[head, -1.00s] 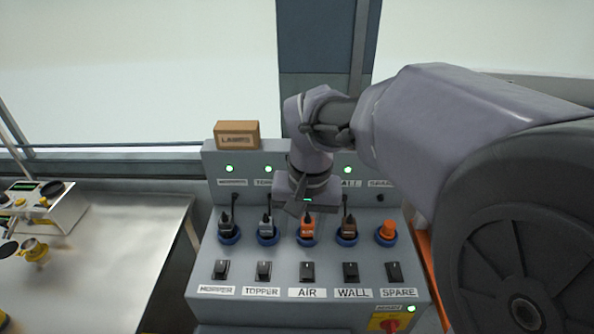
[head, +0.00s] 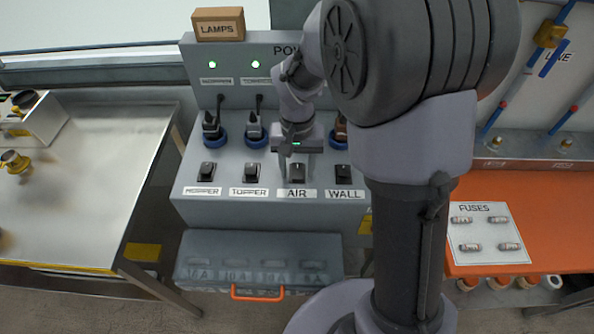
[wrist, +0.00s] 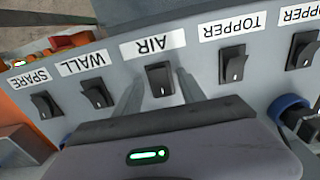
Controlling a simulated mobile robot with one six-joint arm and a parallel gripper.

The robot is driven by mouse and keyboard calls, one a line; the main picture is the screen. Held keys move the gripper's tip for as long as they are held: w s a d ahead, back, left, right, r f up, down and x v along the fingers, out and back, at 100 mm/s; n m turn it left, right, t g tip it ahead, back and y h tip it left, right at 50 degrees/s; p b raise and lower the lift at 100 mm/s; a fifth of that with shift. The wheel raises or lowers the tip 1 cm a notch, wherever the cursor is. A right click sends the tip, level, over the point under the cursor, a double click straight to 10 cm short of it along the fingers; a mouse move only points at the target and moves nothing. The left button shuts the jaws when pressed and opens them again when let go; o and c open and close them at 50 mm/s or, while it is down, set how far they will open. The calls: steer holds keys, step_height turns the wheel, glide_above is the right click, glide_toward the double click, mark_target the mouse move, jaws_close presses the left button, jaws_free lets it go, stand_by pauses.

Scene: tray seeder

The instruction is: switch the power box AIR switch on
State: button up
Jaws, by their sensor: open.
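The grey power box (head: 220,211) carries a row of black rocker switches with white labels. The AIR switch (head: 297,173) sits above its AIR label, between TOPPER and WALL. In the wrist view the AIR switch (wrist: 160,79) appears with its label upside down. My gripper (wrist: 158,88) is open, with one finger on each side of the AIR switch and nothing held. In the head view my gripper (head: 297,166) is low over that switch. I cannot tell whether the fingers touch it. My arm hides the AIR lamp and plug in the head view.
The TOPPER switch (head: 252,172) and WALL switch (head: 343,174) are close neighbours. Plugs stand behind the switches, and the HOPPER and TOPPER lamps glow green. A LAMPS box (head: 219,24) sits on top. A grey case (head: 257,262) with an orange handle lies below.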

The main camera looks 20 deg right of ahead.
steer(key=shift+c, duration=0.2)
jaws_close()
steer(key=p, duration=0.2)
steer(key=shift+r+g+p, duration=0.3)
steer(key=shift+r, duration=0.05)
steer(key=p, duration=0.2)
steer(key=shift+w+r+g+p, duration=0.1)
steer(key=shift+r+g+p, duration=0.2)
steer(key=shift+g, duration=0.1)
steer(key=p, duration=0.2)
steer(key=shift+w+d+g+y+p, duration=0.1)
steer(key=shift+w+g+y+p, duration=0.05)
steer(key=shift+g+y+p, duration=0.2)
steer(key=p, duration=0.2)
steer(key=g+p, duration=0.1)
steer(key=shift+w+d+f+g+y+p, duration=0.1)
steer(key=shift+w+f+g+y+p, duration=0.05)
steer(key=shift+w+g+y+p, duration=0.2)
steer(key=shift+w+f+g+p, duration=0.1)
steer(key=shift+f+g+p, duration=0.3)
steer(key=shift+p, duration=0.35)
steer(key=shift+f, duration=0.1)
